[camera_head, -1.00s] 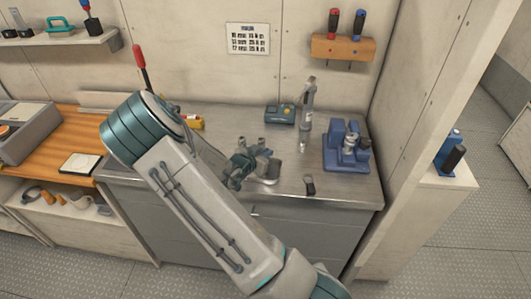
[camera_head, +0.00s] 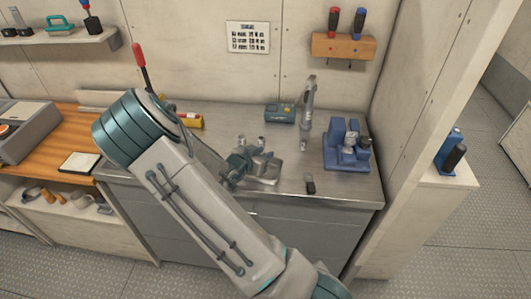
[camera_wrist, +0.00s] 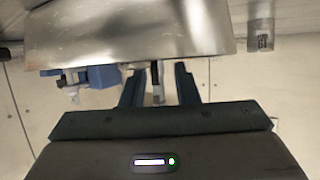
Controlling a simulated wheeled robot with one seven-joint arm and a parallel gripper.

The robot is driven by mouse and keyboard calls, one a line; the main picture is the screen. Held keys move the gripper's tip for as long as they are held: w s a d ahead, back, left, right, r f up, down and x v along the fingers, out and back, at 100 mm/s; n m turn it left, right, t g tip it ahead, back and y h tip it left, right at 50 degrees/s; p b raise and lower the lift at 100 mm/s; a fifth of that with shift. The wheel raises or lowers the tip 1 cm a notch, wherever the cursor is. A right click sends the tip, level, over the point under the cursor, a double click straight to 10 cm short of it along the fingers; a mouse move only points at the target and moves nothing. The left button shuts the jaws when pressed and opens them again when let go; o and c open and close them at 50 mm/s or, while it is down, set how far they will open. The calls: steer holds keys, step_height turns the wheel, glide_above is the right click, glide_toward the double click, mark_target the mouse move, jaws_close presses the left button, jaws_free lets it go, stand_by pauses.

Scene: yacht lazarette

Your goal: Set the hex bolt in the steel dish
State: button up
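My gripper (camera_head: 244,164) is low over the steel worktop, partly behind my own arm in the head view. In the wrist view my gripper's two fingers (camera_wrist: 158,85) stand apart, with a clear gap between them. A thin grey upright shows in that gap, touching neither finger, and seems to lie beyond. A shiny metal shape, probably the steel dish (camera_wrist: 130,32), fills the upper part of the wrist view, close to the fingertips. In the head view a shiny patch right beside the gripper is probably the same dish (camera_head: 266,172). I cannot make out the hex bolt for certain.
A blue stand with metal parts (camera_head: 345,155) is at the right of the steel worktop (camera_head: 340,196). A grey upright fixture (camera_head: 307,112) and a teal box (camera_head: 280,114) stand behind. A small dark object (camera_head: 310,186) lies near the front. The right front of the worktop is mostly clear.

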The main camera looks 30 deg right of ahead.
steer(key=v, duration=0.9)
steer(key=shift+s+a+r, duration=0.1)
steer(key=shift+a, duration=0.2)
steer(key=shift+s+a+r, duration=0.1)
steer(key=shift+a, duration=0.3)
steer(key=a+y, duration=0.1)
steer(key=w+a+n+t+y, duration=0.1)
steer(key=y, duration=0.1)
steer(key=shift+w+a+y, duration=0.1)
steer(key=shift+w+y, duration=0.2)
steer(key=s+a+r+n+y, duration=0.5)
steer(key=a+r+n+y, duration=0.1)
steer(key=a+r+y, duration=0.4)
steer(key=s+d+r+n+g+h, duration=0.1)
steer(key=s+d+r+n, duration=0.1)
steer(key=s, duration=0.6)
steer(key=s+d+r+n+g, duration=0.2)
steer(key=s+d+r+n, duration=0.1)
steer(key=s, duration=0.6)
steer(key=shift+s+r+g+h, duration=0.3)
steer(key=shift+r+h, duration=0.1)
steer(key=shift+r, duration=0.1)
